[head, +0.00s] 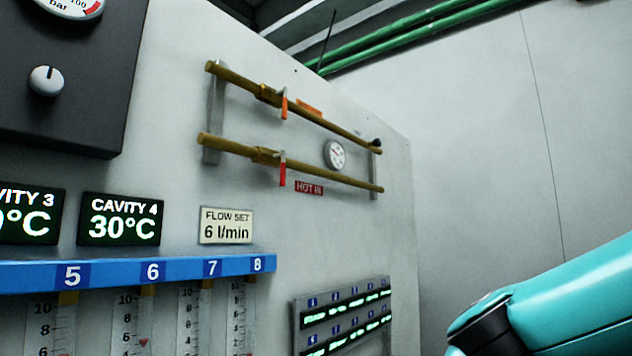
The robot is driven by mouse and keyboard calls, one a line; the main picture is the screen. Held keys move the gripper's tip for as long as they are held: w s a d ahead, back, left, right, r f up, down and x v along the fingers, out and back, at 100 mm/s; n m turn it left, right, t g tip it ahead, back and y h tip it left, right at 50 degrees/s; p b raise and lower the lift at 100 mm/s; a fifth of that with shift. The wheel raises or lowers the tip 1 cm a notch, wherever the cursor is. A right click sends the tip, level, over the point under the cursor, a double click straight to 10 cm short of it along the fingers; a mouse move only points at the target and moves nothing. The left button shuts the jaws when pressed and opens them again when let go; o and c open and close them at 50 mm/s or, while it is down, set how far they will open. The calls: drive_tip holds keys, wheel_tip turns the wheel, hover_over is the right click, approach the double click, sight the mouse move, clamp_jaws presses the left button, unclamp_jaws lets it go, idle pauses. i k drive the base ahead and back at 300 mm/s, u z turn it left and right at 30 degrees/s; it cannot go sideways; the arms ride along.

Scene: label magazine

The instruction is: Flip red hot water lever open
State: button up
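The red lever (282,173) hangs down from a valve on the lower brass pipe (330,177), roughly at right angles to the pipe. A red label reading "HOT" (309,188) sits just right of it on the panel; its last letters are hard to read. An orange lever (284,104) hangs the same way from the upper brass pipe (330,126), beside an orange label. My teal arm shows at the lower right, well apart from both levers. My gripper is not in view.
A round gauge (335,154) sits between the pipes near their right ends. A blue rail (130,272) with numbered flow tubes runs below left. A display block (343,318) juts out at the bottom. The space before the right wall (480,130) looks clear.

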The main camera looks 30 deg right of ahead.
sight(283, 174)
drive_tip(key=z, duration=0.05)
drive_tip(key=i, duration=0.1)
drive_tip(key=z, duration=0.6)
drive_tip(key=k, duration=1.3)
drive_tip(key=u, duration=0.1)
drive_tip(key=i, duration=0.5)
drive_tip(key=u, duration=0.6)
drive_tip(key=i, duration=1.05)
drive_tip(key=z, duration=0.4)
